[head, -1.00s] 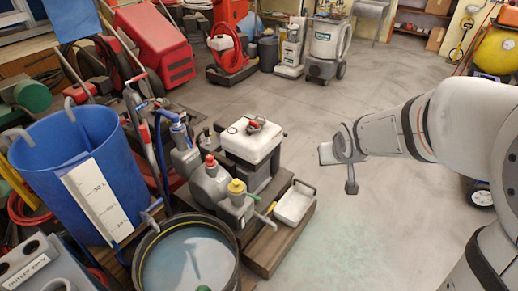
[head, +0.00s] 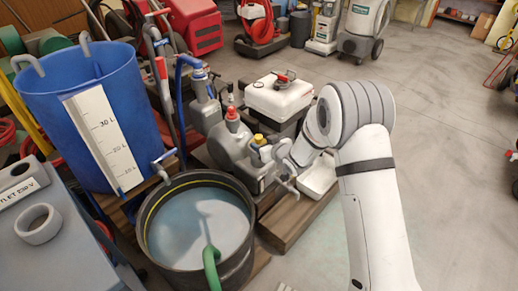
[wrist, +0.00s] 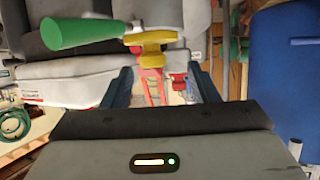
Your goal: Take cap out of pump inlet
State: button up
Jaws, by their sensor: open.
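The grey pump (head: 228,143) stands on a wooden platform beside the round tub, with a red cap (head: 231,113) on top. A yellow cap-like part (head: 258,139) sits at its right end; I cannot tell which part closes the inlet. My gripper (head: 284,168) is just right of the yellow part, partly hidden by my arm. In the wrist view my gripper (wrist: 164,88) is open, its two dark fingers apart. A yellow fitting (wrist: 150,48) and a green tapered piece (wrist: 80,33) show beyond the fingers. Nothing is clearly gripped.
A black-rimmed tub (head: 165,260) of water stands in front of the pump, with a green hose (head: 211,268) in it. A blue tank (head: 80,95) stands left. A white container (head: 279,97) is behind the pump, a white tray (head: 319,175) to the right.

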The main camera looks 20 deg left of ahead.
aim_at(260, 141)
jog(key=x, duration=0.1)
jog(key=b+x, duration=0.1)
jog(key=x, duration=0.1)
jog(key=b+x, duration=0.1)
jog(key=shift+w+f, duration=0.3)
jog(key=shift+w, duration=0.2)
jog(key=shift+w+a, duration=0.3)
grip_shut()
